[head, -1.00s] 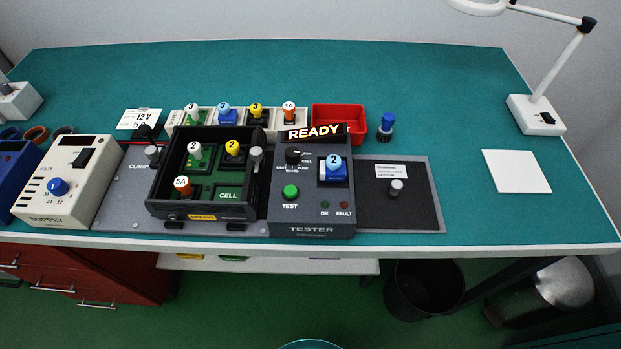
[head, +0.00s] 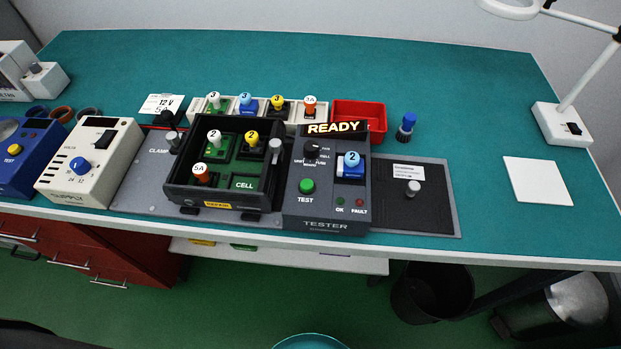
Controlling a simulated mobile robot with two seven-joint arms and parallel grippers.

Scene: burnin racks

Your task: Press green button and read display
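The dark grey tester (head: 327,223) stands at the middle of the bench near its front edge. Its green TEST button (head: 307,186) is on the sloped front at the left. The display (head: 335,128) on top is lit and reads READY. A black rotary knob (head: 312,150) sits above the button, and a blue module (head: 351,167) marked 2 is seated at its right. The OK and FAULT lamps (head: 359,202) look unlit. Neither of my grippers shows in the head view.
Left of the tester is a black CELL tray (head: 231,203) with several knobbed modules. Behind are a module rack (head: 262,112) and a red bin (head: 378,115). The cream supply (head: 110,165) and blue box (head: 22,160) stand left. A lamp (head: 560,125) stands right. The bench's back is clear.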

